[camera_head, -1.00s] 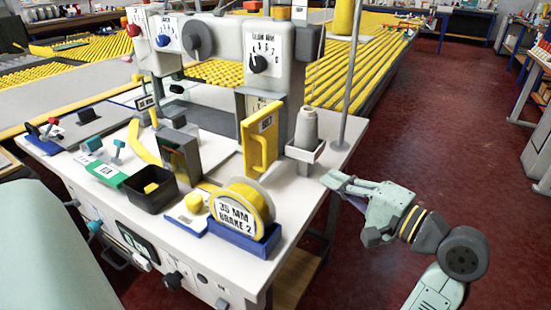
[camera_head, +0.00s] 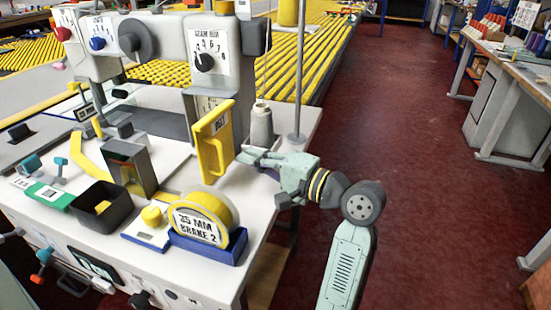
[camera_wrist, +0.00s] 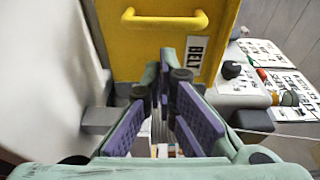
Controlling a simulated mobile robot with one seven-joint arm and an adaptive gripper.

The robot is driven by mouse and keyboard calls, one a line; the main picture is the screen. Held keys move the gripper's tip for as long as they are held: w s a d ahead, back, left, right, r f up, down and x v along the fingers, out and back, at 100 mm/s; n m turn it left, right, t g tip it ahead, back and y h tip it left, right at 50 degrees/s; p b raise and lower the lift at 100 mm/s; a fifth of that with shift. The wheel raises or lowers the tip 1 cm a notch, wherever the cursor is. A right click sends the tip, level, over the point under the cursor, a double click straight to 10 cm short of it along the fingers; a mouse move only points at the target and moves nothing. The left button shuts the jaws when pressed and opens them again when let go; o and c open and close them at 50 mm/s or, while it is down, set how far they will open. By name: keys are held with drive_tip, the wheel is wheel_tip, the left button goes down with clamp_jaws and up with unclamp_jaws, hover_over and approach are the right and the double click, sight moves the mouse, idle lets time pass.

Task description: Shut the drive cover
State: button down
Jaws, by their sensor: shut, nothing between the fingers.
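The drive cover is a yellow panel (camera_head: 225,135) with a bar handle and a label. It stands swung out at an angle from the grey machine column (camera_head: 212,80). In the wrist view the cover (camera_wrist: 140,52) fills the upper middle, with its handle at the top and a "BELT" label at its right. My gripper (camera_head: 243,156) is just right of the cover in the head view, beside the thread cone, with its fingers pointing left. In the wrist view my gripper (camera_wrist: 166,72) is shut and empty in front of the cover's lower part. Whether it touches is unclear.
A grey thread cone (camera_head: 262,127) and a thin upright post (camera_head: 299,75) stand close behind my gripper. A yellow tape roll (camera_head: 205,208) in a blue holder, a black bin (camera_head: 102,206) and a dark metal box (camera_head: 130,168) occupy the white tabletop. Red floor is open at right.

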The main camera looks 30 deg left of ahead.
drive_tip(key=shift+s+a, duration=0.7)
drive_tip(key=shift+s+a+p, duration=1.1)
drive_tip(key=shift+a+p, duration=0.05)
drive_tip(key=shift+p, duration=0.1)
